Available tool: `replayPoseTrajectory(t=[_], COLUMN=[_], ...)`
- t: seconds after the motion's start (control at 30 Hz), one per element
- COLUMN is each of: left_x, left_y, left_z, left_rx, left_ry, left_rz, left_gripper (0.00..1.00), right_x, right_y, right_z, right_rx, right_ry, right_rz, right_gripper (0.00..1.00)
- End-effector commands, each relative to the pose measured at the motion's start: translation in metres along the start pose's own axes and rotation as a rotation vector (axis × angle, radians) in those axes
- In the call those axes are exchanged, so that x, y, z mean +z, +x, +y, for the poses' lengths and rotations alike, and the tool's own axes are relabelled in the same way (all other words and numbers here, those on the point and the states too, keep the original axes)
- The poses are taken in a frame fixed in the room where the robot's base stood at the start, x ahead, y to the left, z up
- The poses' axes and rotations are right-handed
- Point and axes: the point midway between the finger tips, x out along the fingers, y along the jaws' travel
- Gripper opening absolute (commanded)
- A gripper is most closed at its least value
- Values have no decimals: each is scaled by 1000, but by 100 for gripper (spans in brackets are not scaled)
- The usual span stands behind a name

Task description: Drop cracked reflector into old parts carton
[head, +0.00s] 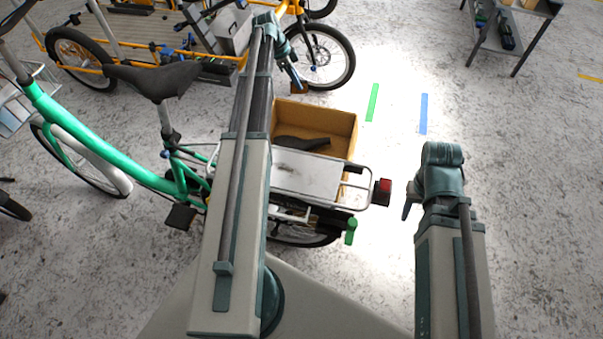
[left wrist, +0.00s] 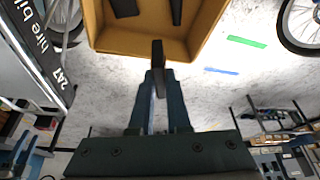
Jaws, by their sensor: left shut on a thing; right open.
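The old parts carton (head: 338,123) is an open brown box behind the green bike's rear rack, with a black saddle (head: 302,142) inside. In the left wrist view the carton (left wrist: 212,18) fills the top, with two dark parts in it. In the left wrist view the reflector (left wrist: 158,54) looks dark between the fingertips and overlaps the carton's rim. My right gripper (head: 408,200) is open and empty, right of the rack.
The green bike's rack (head: 310,174) with a red tail light (head: 384,191) stands in front of the carton. A yellow cargo bike (head: 322,55) is close behind. Green (head: 372,102) and blue (head: 424,113) floor strips lie to the right, where the floor is clear.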

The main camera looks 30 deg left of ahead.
Motion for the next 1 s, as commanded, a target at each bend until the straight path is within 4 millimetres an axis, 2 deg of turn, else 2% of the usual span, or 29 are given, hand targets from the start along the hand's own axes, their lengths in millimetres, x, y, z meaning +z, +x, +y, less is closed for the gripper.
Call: replayPoseTrajectory(t=[0.03,0.1,0.3,0.4,0.6,1.0], left_x=[13,21,41,48,55,57], left_y=[31,50,98,115,133,138], left_z=[0,0,0,0,0,0], left_rx=[0,0,0,0,0,0], left_ry=[0,0,0,0,0,0], left_rz=[0,0,0,0,0,0], left_gripper=[0,0,0,0,0,0], right_x=[-2,-3,-6,-7,-8,-9], right_y=[33,54,105,124,143,149], right_z=[-3,-5,-10,-12,-14,-14], right_rx=[0,1,2,2,2,3], right_ry=[0,0,-1,-1,-1,-1], right_rz=[0,0,0,0,0,0], right_gripper=[50,50,50,50,50,50])
